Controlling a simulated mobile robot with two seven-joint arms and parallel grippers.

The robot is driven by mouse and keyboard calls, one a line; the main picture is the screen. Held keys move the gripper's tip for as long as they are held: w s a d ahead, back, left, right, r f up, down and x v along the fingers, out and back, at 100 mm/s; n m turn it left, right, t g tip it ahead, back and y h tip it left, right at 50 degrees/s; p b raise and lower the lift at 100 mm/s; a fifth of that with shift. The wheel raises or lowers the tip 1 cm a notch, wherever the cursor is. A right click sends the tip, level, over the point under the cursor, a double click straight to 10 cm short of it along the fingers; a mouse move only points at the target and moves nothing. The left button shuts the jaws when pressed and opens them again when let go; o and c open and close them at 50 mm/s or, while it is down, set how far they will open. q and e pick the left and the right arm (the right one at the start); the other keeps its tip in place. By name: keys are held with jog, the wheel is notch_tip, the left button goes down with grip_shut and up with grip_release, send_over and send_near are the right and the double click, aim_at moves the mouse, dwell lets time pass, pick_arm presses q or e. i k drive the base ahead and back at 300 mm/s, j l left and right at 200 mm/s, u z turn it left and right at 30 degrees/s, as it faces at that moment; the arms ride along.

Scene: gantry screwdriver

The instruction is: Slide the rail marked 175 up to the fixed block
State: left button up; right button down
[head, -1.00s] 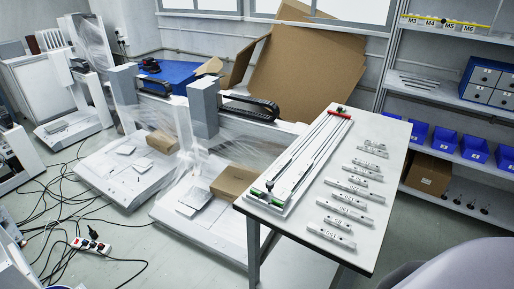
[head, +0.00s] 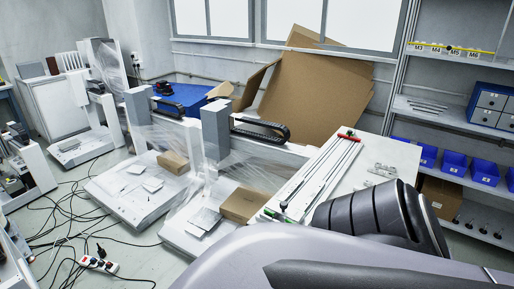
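A long narrow assembly (head: 318,178) with two dark rods lies along the left side of the white table (head: 402,150). It has a red end piece (head: 349,137) at the far end and green parts (head: 272,214) at the near end. A few pale labelled rails (head: 384,170) show beside it on the table; their marks are too small to read. I cannot tell which rail is the 175 one or which part is the fixed block. My own grey and black arm covers the near part of the table and the other rails. Neither gripper shows.
A cardboard box (head: 243,204) and plastic-wrapped machines (head: 215,140) stand left of the table. A large cardboard sheet (head: 318,92) leans behind it. Shelves with blue bins (head: 484,173) stand at the right. Cables and a power strip (head: 98,264) lie on the floor at left.

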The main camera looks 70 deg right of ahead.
aim_at(292, 190)
jog(key=k+l+u, duration=0.1)
jog(key=u, duration=1.1)
jog(key=k+l, duration=0.15)
jog(key=k, duration=0.6)
jog(key=k+l, duration=0.15)
jog(key=k, duration=0.65)
jog(key=k+l, duration=0.15)
jog(key=k, duration=0.6)
jog(key=k+l, duration=0.15)
jog(key=k, duration=0.6)
jog(key=l+u, duration=0.05)
